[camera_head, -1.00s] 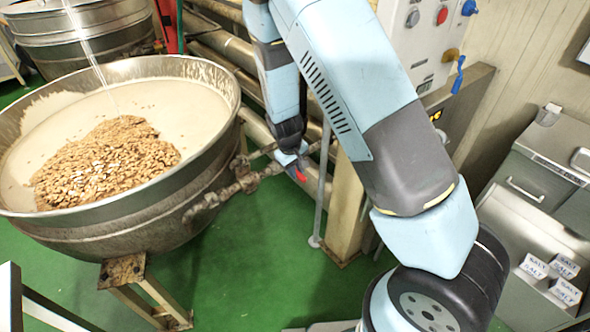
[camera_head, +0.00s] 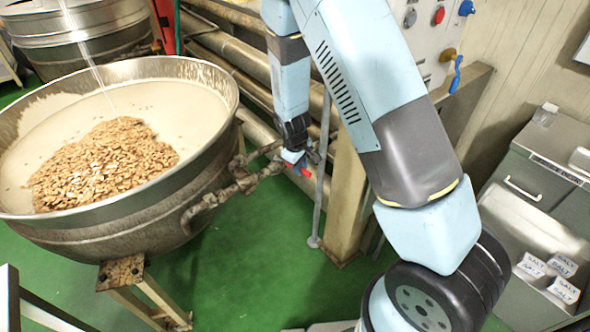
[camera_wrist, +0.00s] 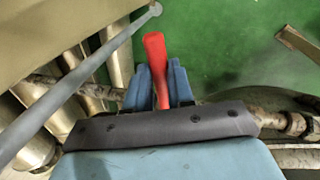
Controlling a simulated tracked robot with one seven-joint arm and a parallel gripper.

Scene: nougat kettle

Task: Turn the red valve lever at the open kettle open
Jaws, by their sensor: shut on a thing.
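The red valve lever (camera_wrist: 155,55) stands out between the two blue fingers of my gripper (camera_wrist: 160,85) in the wrist view. The fingers are shut on it, one on each side. In the head view my gripper (camera_head: 296,160) is at the pipe on the right side of the open kettle (camera_head: 120,215), and a bit of the red lever (camera_head: 305,171) shows beside it. The kettle holds pale liquid with a heap of brown nuts. The valve body is mostly hidden behind my gripper.
A thin grey post (camera_head: 322,180) stands right beside my gripper, close to a beige column (camera_head: 348,200). Pipes (camera_head: 230,45) run behind. A control panel (camera_head: 425,35) is above right. A grey cabinet with salt boxes (camera_head: 560,265) is at right. Green floor (camera_head: 250,250) lies open below.

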